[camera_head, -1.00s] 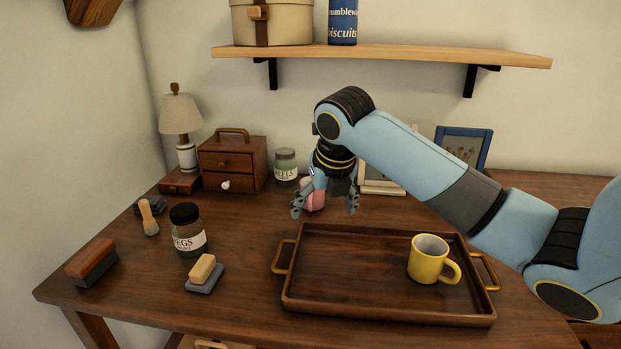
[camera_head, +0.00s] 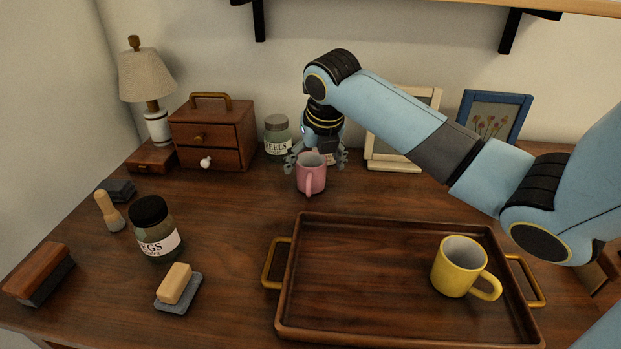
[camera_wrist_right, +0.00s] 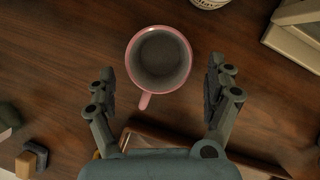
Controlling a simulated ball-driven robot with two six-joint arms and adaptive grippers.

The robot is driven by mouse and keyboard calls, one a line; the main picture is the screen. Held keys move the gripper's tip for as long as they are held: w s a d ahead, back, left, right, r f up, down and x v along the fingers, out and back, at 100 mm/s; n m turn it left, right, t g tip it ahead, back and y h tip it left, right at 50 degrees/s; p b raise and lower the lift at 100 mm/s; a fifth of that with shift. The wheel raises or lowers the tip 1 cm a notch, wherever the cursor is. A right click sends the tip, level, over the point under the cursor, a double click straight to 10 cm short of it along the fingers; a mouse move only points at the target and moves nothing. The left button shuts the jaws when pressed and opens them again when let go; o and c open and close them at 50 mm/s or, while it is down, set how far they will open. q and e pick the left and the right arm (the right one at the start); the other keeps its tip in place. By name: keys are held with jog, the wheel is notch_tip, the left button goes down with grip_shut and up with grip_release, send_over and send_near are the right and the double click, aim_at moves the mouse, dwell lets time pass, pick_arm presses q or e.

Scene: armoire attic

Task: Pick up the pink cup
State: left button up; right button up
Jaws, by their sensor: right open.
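The pink cup (camera_head: 311,176) stands upright on the wooden table behind the tray, its handle toward the front. In the right wrist view the cup (camera_wrist_right: 145,100) shows from above, empty and grey inside, with its handle toward the gripper's base. My right gripper (camera_head: 316,160) is at the cup, pointing down from above and behind it. In the right wrist view its open fingers (camera_wrist_right: 164,84) are spread to either side of the cup's near half, with a gap on both sides. My left gripper is not in view.
A wooden tray (camera_head: 300,312) with brass handles holds a yellow mug (camera_head: 459,267). A pegs jar (camera_head: 155,228) and brushes are at left. Table between pegs jar and tray is clear.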

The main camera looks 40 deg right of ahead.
aim_at(310, 171)
jog(key=x, duration=0.2)
jog(key=b+x, duration=0.1)
jog(key=x, duration=0.2)
jog(key=shift+w+d+f, duration=0.1)
jog(key=shift+w+d, duration=0.1)
jog(key=shift+w, duration=0.25)
jog(key=c, duration=1.3)
